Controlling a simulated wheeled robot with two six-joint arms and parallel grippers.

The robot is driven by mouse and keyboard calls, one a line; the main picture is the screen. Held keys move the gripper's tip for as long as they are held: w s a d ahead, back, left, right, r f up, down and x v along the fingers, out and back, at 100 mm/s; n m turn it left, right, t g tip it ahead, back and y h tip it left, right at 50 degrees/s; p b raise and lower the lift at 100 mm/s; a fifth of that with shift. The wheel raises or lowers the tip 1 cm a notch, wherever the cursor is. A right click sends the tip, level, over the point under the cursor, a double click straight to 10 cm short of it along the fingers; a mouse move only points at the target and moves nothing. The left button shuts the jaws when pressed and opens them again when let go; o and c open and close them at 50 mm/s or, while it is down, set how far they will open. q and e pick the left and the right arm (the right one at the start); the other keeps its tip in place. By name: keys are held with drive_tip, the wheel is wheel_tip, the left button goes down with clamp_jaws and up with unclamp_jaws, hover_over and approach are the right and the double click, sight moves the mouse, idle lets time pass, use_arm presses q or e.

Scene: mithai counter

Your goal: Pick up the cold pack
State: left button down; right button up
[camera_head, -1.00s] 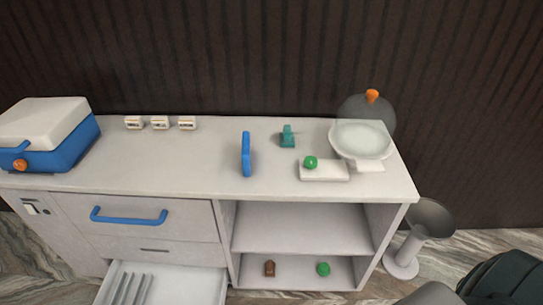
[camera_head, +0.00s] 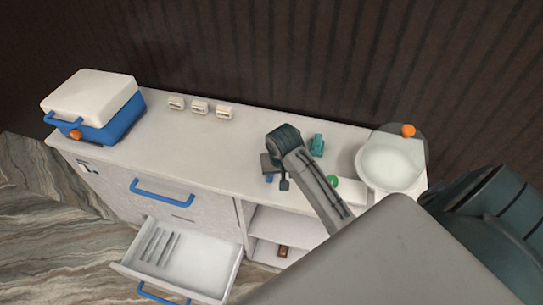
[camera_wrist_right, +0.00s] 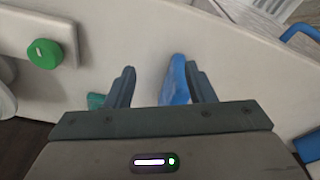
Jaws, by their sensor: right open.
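The cold pack appears to be the blue upright slab on the counter. In the head view only a small blue part of the cold pack (camera_head: 268,178) shows; my right arm and gripper hide the rest. My right gripper (camera_head: 277,181) is over it, pointing down. In the right wrist view the blue pack (camera_wrist_right: 176,82) shows between the open fingers of my right gripper (camera_wrist_right: 160,70), close beside the right-hand finger. I cannot tell whether they touch. My left gripper is not in view.
A teal object (camera_head: 317,145) stands just behind the gripper. To the right are a white block (camera_head: 350,190) with a green round piece (camera_head: 333,181) and a pale dish (camera_head: 390,168). A blue cooler box (camera_head: 100,125) and several small white labels are left. A drawer (camera_head: 205,265) hangs open below.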

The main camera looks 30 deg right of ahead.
drive_tip(key=w+d+r+m, duration=0.1)
drive_tip(key=w+r, duration=0.1)
drive_tip(key=w, duration=0.1)
drive_tip(key=w+d+r+m, duration=0.1)
drive_tip(key=w+r, duration=0.2)
drive_tip(key=w+d+r+m, duration=0.1)
drive_tip(key=w+r, duration=0.1)
drive_tip(key=w, duration=0.1)
drive_tip(key=shift+d+r+g, duration=0.15)
drive_tip(key=shift+r+g, duration=0.15)
drive_tip(key=shift+g, duration=0.1)
drive_tip(key=shift+w, duration=0.1)
drive_tip(key=shift+d+f+b, duration=0.1)
drive_tip(key=shift+f+b, duration=0.25)
drive_tip(key=shift+f, duration=0.05)
drive_tip(key=shift+w+d+f+b, duration=0.1)
drive_tip(key=shift+d+f+b, duration=0.1)
drive_tip(key=shift+f+b, duration=0.85)
drive_tip(key=shift+w+f+p, duration=0.2)
drive_tip(key=shift+f+p, duration=0.5)
drive_tip(key=shift+f, duration=0.15)
drive_tip(key=f+p, duration=0.2)
drive_tip(key=f, duration=0.1)
drive_tip(key=f+p, duration=0.1)
drive_tip(key=shift+w+f, duration=0.25)
drive_tip(key=shift+f, duration=0.15)
drive_tip(key=shift+w+d+f, duration=0.1)
drive_tip(key=shift+f, duration=0.45)
clamp_jaws()
